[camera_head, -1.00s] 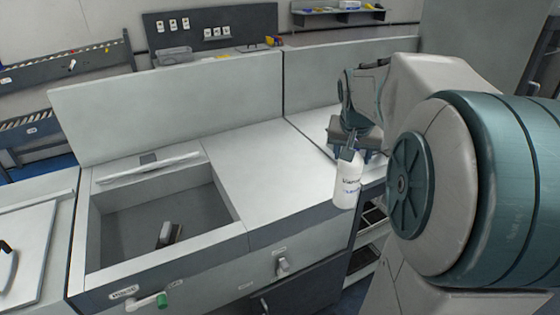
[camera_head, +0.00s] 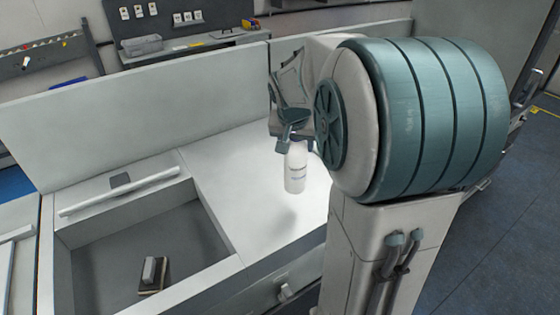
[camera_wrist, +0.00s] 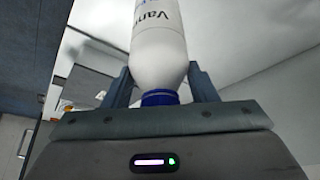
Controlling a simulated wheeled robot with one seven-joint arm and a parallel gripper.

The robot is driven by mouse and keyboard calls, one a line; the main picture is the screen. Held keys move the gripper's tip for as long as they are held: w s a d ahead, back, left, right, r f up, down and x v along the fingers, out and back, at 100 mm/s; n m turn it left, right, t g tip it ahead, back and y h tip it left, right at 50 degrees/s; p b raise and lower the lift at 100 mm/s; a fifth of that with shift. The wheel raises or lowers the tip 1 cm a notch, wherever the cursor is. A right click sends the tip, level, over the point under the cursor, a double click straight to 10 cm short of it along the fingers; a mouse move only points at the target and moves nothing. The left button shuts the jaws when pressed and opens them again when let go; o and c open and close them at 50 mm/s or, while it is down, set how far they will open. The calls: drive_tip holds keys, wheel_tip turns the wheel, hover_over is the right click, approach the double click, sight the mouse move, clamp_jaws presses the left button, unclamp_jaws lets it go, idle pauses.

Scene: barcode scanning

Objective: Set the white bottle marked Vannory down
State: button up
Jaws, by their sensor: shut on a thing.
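The white bottle (camera_head: 296,170) is in my gripper (camera_head: 297,142), over the white counter (camera_head: 232,172) to the right of the sunken basin. It looks upright in the head view; whether its base touches the counter I cannot tell. In the wrist view the bottle (camera_wrist: 158,50) shows dark letters starting "Van" and a blue cap (camera_wrist: 159,97). My gripper's fingers (camera_wrist: 160,88) stand on both sides of its neck and cap end. The rest of the label is out of view.
The basin (camera_head: 130,240) is left of the bottle, with a small dark block-like object (camera_head: 152,275) inside. A tall white panel (camera_head: 140,115) stands along the counter's back. The counter between basin and bottle is clear.

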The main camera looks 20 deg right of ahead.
drive_tip(key=w+a+f+p, duration=0.1)
drive_tip(key=w+a+f, duration=0.1)
drive_tip(key=f, duration=0.4)
drive_tip(key=shift+w+a+f, duration=0.3)
drive_tip(key=shift+a+f, duration=0.05)
drive_tip(key=shift+a, duration=0.5)
drive_tip(key=shift+f+b, duration=0.25)
drive_tip(key=shift+b, duration=0.05)
drive_tip(key=o, duration=1.3)
drive_tip(key=shift+r, duration=0.15)
